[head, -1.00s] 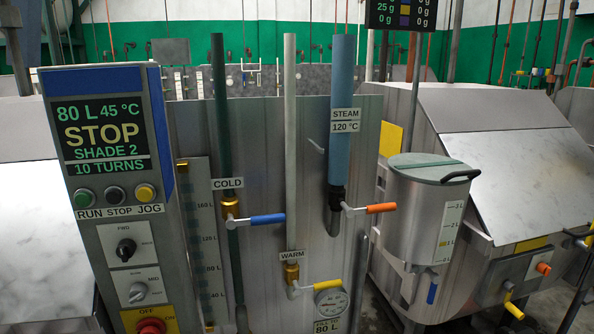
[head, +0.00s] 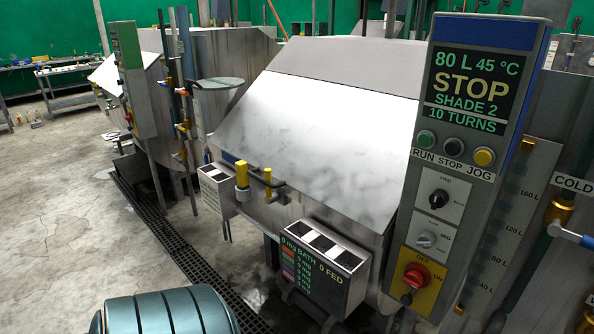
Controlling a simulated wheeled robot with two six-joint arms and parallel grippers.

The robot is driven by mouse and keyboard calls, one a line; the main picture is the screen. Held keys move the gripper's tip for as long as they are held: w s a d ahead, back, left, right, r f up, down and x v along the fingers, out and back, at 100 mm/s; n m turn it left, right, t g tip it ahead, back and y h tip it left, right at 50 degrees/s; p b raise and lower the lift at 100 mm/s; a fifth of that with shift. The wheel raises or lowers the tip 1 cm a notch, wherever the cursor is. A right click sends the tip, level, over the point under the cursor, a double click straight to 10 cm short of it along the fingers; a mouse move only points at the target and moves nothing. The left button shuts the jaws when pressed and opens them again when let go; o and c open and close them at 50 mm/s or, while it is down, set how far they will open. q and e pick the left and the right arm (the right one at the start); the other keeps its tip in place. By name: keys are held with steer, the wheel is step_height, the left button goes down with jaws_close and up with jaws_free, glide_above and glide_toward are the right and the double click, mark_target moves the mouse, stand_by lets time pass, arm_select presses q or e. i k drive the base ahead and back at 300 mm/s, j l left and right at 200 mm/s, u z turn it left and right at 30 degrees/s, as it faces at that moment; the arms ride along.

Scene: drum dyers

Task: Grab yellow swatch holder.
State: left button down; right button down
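I cannot say for sure which thing is the yellow swatch holder. A yellow upright piece (head: 242,175) stands at the left front of the dyeing machine, beside a small grey box with open slots (head: 216,187). A smaller yellow piece (head: 267,175) sits just right of it on a dark bar. Both are clear of any gripper. Neither of my grippers is in view.
The machine's sloped steel lid (head: 320,125) fills the middle. A control panel (head: 470,150) reading STOP stands at right. A grey box with a display (head: 322,265) juts out in front. A floor drain grate (head: 165,235) runs at left, with open concrete floor (head: 60,200) beyond.

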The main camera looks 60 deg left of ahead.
mark_target(241, 166)
steer(key=j+u, duration=0.1)
steer(key=u, duration=2.1)
